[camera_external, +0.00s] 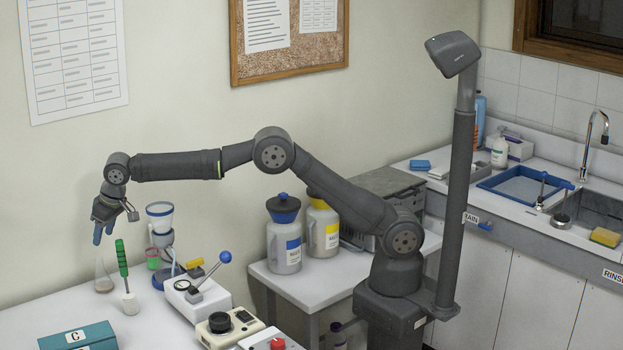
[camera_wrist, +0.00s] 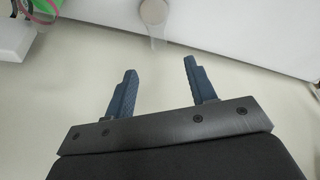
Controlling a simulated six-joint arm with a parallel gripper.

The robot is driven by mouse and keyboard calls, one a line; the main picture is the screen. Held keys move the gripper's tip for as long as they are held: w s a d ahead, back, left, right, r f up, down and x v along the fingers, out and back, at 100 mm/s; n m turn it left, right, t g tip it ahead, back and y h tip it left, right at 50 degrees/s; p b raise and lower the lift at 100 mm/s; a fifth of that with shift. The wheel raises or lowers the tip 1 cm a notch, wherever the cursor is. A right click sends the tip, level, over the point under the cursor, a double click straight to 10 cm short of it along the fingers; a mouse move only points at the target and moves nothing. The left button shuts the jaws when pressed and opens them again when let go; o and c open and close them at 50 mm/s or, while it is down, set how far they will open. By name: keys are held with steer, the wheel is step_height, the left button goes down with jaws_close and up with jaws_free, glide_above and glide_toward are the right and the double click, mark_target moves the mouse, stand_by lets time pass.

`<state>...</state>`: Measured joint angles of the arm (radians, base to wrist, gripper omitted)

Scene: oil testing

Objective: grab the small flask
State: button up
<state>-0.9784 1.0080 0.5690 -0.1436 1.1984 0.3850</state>
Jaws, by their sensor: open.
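The small flask (camera_external: 103,275) is a clear conical glass flask with a narrow neck. It stands upright on the white bench near the wall, at the left of the external view. My gripper (camera_external: 103,238) hangs above it with its blue fingers pointing down. In the wrist view, the flask (camera_wrist: 153,14) shows at the top edge, partly cut off. It lies beyond the tips of my gripper (camera_wrist: 160,67), roughly in line with the gap between the fingers. The fingers are apart, with nothing between them.
A green-handled tool (camera_external: 122,258) stands in a white holder just right of the flask. Further right are a blue-topped funnel stand (camera_external: 160,222) and a white lever device (camera_external: 197,295). A teal box (camera_external: 78,338) lies at the front. The wall (camera_external: 60,190) rises close behind the flask.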

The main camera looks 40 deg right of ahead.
mark_target(99, 258)
steer(key=x, duration=1)
steer(key=shift+w+d+f, duration=0.1)
steer(key=shift+d+f, duration=0.05)
steer(key=shift+f, duration=0.25)
jaws_close()
